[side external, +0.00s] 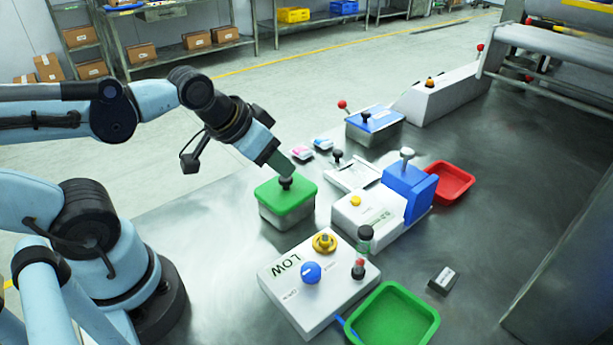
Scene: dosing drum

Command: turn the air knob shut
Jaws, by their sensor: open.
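A white control box (318,285) marked LOW stands on the metal table at the front centre. A round blue knob (311,272) with a white pointer line sits on its top, with small labels beside it that are too small to read surely. A yellow knob (324,243) sits behind it. I cannot tell from lettering which one is the air knob. My gripper (284,168) is open, pointing down just above the black lid handle (286,183) of a green-lidded metal box (287,206). It is behind and apart from the control box; whether it touches the handle is unclear.
A red-and-black lever (358,268) stands on the box's right. A green tray (394,317) lies at the front right. A white-and-blue machine (390,203) and red tray (451,181) are behind. A blue-lidded box (374,123) stands farther back. Bare table lies at right.

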